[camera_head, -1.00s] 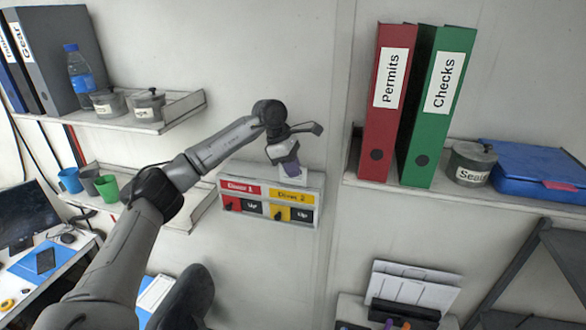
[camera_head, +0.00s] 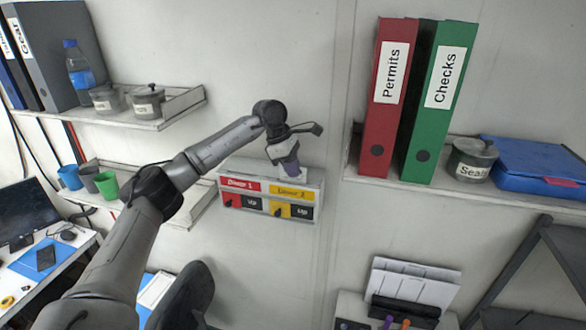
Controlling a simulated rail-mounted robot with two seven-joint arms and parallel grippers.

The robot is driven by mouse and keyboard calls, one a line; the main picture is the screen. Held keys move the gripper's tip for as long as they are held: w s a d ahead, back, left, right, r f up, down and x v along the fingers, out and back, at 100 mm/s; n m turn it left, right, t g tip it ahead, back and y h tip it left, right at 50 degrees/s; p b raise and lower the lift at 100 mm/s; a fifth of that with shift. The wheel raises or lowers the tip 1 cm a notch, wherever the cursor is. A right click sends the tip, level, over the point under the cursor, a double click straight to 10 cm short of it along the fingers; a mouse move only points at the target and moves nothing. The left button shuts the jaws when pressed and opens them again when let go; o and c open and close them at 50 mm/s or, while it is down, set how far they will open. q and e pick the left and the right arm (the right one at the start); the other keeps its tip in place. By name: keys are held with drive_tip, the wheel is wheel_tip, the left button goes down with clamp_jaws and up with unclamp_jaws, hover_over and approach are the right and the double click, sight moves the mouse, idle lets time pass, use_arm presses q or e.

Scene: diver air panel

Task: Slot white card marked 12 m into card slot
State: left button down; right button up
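My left gripper (camera_head: 289,166) points down at the top of the diver panel (camera_head: 232,206), right of its middle and above the yellow Diver 2 label (camera_head: 289,193). A small purple piece shows at its fingertips, and a pale patch lies just under it. I cannot tell whether the fingers are shut or whether that patch is a card. The card slot and a 12 m marking cannot be made out. White sheets or cards (camera_head: 424,269) stand in a black holder at the lower right; no marking on them is readable. My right gripper is not in view.
The panel also has a red Diver 1 label (camera_head: 240,185) and "Up" plates. A shelf with red (camera_head: 386,125) and green (camera_head: 433,125) binders is to the right. Left shelves hold tins (camera_head: 147,103), a bottle (camera_head: 78,70) and cups (camera_head: 107,186). The wall between is bare.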

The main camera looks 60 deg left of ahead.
use_arm(q)
drive_tip(key=shift+f, duration=0.5)
idle(0.4)
drive_tip(key=c, duration=1.3)
unclamp_jaws()
drive_tip(key=shift+s+a+r+b, duration=0.15)
drive_tip(key=shift+r+b, duration=0.15)
drive_tip(key=shift+r, duration=0.25)
drive_tip(key=v, duration=1.2)
drive_tip(key=shift+s+a+r, duration=0.1)
drive_tip(key=shift+r, duration=0.15)
